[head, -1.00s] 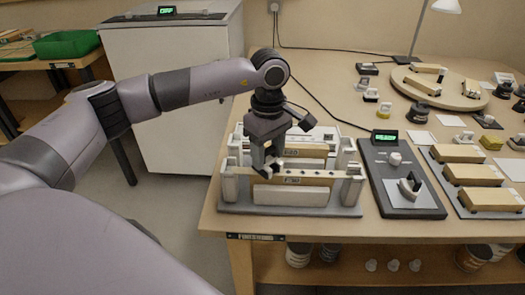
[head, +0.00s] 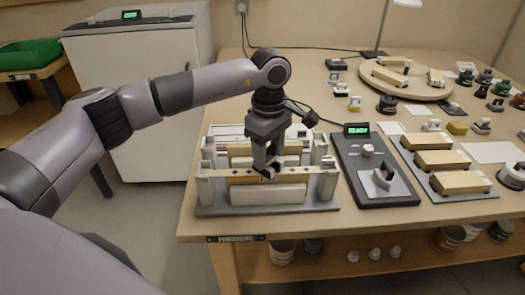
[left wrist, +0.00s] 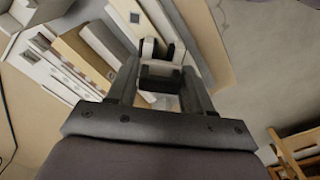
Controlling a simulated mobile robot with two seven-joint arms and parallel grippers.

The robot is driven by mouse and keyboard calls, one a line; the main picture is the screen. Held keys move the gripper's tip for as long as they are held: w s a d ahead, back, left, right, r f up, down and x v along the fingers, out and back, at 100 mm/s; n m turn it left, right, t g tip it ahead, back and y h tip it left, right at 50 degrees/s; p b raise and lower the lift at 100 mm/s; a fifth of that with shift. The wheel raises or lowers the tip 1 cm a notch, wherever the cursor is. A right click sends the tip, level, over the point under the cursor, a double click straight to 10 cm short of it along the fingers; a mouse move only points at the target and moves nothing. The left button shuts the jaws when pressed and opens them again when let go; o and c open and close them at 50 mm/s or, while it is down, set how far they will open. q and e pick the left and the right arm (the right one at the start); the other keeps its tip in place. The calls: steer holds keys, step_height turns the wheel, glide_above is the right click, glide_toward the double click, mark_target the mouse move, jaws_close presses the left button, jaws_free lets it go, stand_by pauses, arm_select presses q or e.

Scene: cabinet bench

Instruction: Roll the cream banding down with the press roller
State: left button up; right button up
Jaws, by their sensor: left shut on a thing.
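My left gripper (head: 266,170) is shut on a small tool, apparently the press roller, over the middle of the front clamp. In the left wrist view the tool (left wrist: 160,70) shows between the fingers as a white and dark block. The front clamp fixture (head: 206,188) holds a white panel (head: 268,194) upright with a tan strip (head: 300,179) along its top. The cream banding cannot be told apart clearly from the panel's edge. Whether the roller touches it is hidden by the fingers. My right gripper is not in view.
More clamped boards (head: 240,150) stand just behind. A dark device with a READY display (head: 357,130) and a clothes-iron-like tool (head: 383,176) are to the right. Wooden blocks (head: 443,160) lie on a tray beyond. The bench's front edge (head: 330,229) is close.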

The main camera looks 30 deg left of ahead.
arm_select(q)
steer(key=shift+w+d, duration=0.45)
steer(key=shift+d, duration=0.35)
steer(key=shift+w+d, duration=0.4)
steer(key=shift+d, duration=0.35)
steer(key=shift+w+d+f, duration=0.1)
steer(key=shift+w+d, duration=0.35)
steer(key=shift+d, duration=0.25)
steer(key=shift+w+d+f, duration=0.1)
steer(key=shift+w+d, duration=0.3)
steer(key=shift+d, duration=0.3)
steer(key=shift+s+a+r, duration=0.15)
steer(key=shift+s+a, duration=0.35)
steer(key=shift+a, duration=0.3)
steer(key=shift+s+a, duration=0.45)
steer(key=shift+a, duration=0.4)
steer(key=shift+s+a, duration=0.45)
steer(key=shift+a, duration=0.35)
steer(key=shift+s+a, duration=0.75)
steer(key=shift+a, duration=0.45)
steer(key=shift+s+a, duration=0.75)
steer(key=shift+a, duration=0.45)
steer(key=shift+s+a, duration=0.75)
steer(key=shift+a, duration=0.45)
step_height(320, 180, up, 6)
steer(key=p, duration=0.4)
steer(key=shift+w+d+r+p, duration=0.1)
steer(key=shift+r+p, duration=0.1)
steer(key=shift+p, duration=0.1)
